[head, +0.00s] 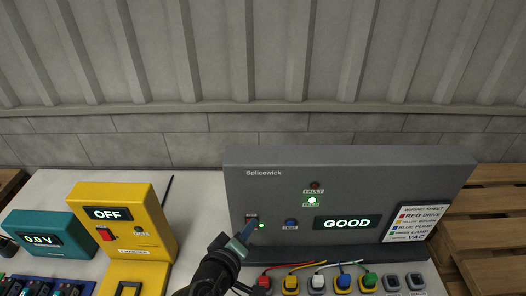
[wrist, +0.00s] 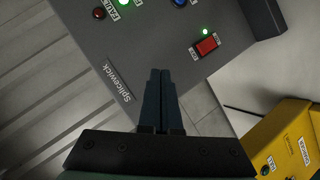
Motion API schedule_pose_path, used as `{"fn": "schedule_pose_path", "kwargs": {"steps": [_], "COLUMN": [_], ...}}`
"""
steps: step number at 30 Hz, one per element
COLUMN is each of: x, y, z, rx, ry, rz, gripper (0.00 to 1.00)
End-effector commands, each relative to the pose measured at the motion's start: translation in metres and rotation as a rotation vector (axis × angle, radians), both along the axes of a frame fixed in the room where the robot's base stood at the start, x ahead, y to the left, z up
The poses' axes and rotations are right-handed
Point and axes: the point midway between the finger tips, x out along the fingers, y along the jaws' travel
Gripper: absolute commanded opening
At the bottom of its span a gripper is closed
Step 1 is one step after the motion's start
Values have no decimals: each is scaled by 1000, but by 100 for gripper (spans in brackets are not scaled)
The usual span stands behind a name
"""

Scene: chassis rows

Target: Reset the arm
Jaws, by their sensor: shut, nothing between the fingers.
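My gripper (head: 243,238) is shut and empty. In the head view it is just in front of the lower left part of the grey Splicewick panel (head: 410,174), near the red switch. In the wrist view its closed fingers (wrist: 160,75) point at the panel's edge beside the name Splicewick. The red switch (wrist: 207,45) shows apart from the fingertips, with a lit green lamp (wrist: 205,31) by it. The panel's display (head: 347,222) reads GOOD, and a green lamp (head: 312,200) is lit below a dark red one. A blue button (head: 291,223) sits left of the display.
A yellow box (head: 152,208) reading OFF and a teal meter (head: 40,240) reading 0.0 V stand at left on the pale bench. Coloured connectors with wires (head: 290,283) line the panel's front. A wiring sheet (head: 418,222) is at the panel's right. Wooden pallets (head: 495,215) lie at right.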

Motion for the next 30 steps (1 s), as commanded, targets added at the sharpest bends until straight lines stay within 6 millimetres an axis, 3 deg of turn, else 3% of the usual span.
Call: {"fn": "schedule_pose_path", "kwargs": {"steps": [1, 3, 8, 11, 14, 18, 21, 24, 30], "x": [13, 27, 36, 24, -1, -53, -91, -120, -142], "y": [-1, -1, -7, -14, -21, -29, -33, -33, -34], "z": [34, 82, 206, 281, 354, 440, 482, 508, 525], "rx": [71, 176, 404, 528, 638, 759, 815, 849, 871], "ry": [-83, -196, -477, -651, -825, -1045, -1167, -1246, -1300], "rz": [-4, 1, 46, 95, 163, 283, 365, 429, 477], "gripper": [0, 0, 0, 0, 0, 0, 0, 0, 0]}}
